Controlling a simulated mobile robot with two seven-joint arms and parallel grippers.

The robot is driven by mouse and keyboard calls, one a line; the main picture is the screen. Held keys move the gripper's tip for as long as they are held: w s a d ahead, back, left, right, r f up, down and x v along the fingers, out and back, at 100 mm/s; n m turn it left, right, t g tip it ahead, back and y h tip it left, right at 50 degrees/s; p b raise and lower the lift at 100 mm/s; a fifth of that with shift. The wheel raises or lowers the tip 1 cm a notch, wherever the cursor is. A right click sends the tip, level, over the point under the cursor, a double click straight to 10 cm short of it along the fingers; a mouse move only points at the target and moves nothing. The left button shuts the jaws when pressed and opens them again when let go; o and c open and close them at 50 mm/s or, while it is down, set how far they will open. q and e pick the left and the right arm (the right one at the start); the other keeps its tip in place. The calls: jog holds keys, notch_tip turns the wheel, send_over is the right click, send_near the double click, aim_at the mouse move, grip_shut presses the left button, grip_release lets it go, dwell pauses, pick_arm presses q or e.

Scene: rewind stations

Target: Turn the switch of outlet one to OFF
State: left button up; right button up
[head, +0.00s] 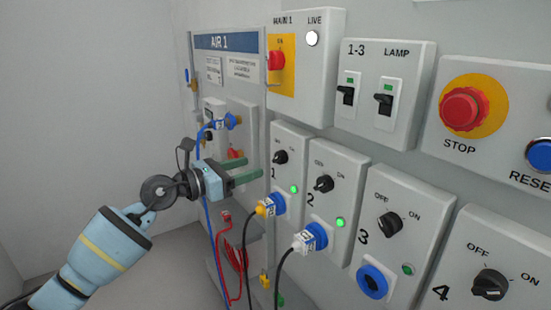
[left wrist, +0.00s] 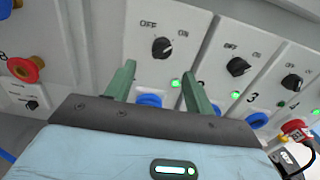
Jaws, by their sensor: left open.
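Outlet one (head: 288,142) is a grey box at the left end of the outlet row. Its black rotary switch (head: 281,157) also shows in the left wrist view (left wrist: 162,47), under OFF and ON labels; its pointer seems to lean toward ON. Its green lamp (head: 294,188) is lit. A yellow-and-blue plug (head: 268,206) sits in its socket. My left gripper (head: 247,174) is open and empty, just left of outlet one. In the left wrist view its green fingers (left wrist: 156,88) are spread on either side below the switch, apart from it. My right gripper is not in view.
Outlet two (head: 335,165), also lit, stands to the right with a white plug. Outlet three (head: 395,185) and outlet four follow. The AIR 1 panel (head: 226,41) with hoses is behind my left gripper. Black cables hang below the plugs. A red STOP button (head: 462,108) is upper right.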

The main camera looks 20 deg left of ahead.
aim_at(275, 160)
pick_arm(q)
jog(key=shift+d+r, duration=0.1)
jog(key=shift+d, duration=0.05)
jog(key=shift+x, duration=3.75)
jog(key=shift+c, duration=0.3)
